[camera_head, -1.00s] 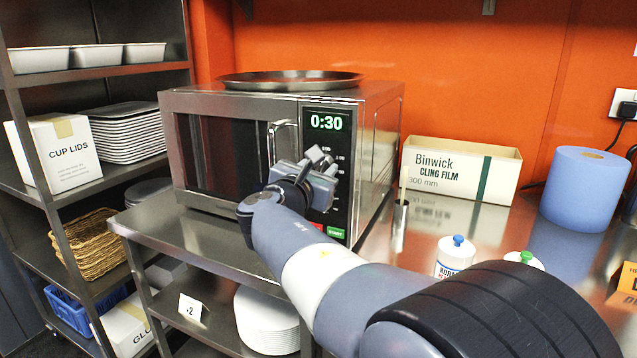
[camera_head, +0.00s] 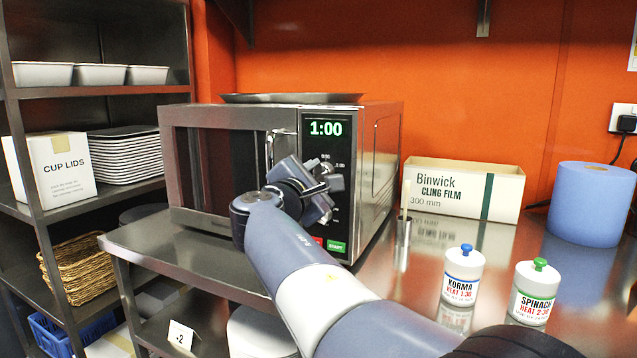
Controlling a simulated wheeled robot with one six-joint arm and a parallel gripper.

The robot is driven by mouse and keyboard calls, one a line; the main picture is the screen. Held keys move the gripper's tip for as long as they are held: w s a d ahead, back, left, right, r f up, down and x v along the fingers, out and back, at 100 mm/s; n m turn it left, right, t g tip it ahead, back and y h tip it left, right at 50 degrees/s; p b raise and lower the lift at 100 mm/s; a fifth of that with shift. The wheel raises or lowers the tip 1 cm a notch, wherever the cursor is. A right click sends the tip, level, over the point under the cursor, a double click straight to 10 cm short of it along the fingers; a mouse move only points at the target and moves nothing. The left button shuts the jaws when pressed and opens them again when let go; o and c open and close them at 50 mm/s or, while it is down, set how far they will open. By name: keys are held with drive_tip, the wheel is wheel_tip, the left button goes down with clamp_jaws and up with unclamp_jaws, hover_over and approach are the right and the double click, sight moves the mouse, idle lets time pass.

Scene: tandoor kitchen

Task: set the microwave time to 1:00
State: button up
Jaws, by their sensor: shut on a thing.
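The steel microwave (camera_head: 230,113) stands on the steel counter with its door closed. Its green display (camera_head: 325,129) reads 1:00. Below the display is the dark control panel, with a green START button (camera_head: 337,246) and a red button (camera_head: 318,241) beside it near the bottom. My gripper (camera_head: 328,181) is at the middle of the panel, right of the door handle (camera_head: 269,150).
A Binwick cling film box (camera_head: 460,191) stands right of the microwave. A KORMA bottle (camera_head: 461,275) and a SPINACH bottle (camera_head: 534,293) stand at the front right. A blue roll (camera_head: 590,204) is behind them. A flat pan (camera_head: 290,98) lies on the microwave.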

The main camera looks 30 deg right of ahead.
idle(0.4)
drive_tip(key=o, duration=1)
drive_tip(key=p+v, duration=0.1)
drive_tip(key=v, duration=0.9)
drive_tip(key=shift+s+a+f, duration=0.1)
drive_tip(key=shift+s+a, duration=0.15)
drive_tip(key=shift+a, duration=0.1)
drive_tip(key=b+x, duration=0.1)
drive_tip(key=x, duration=1)
drive_tip(key=shift+a, duration=0.1)
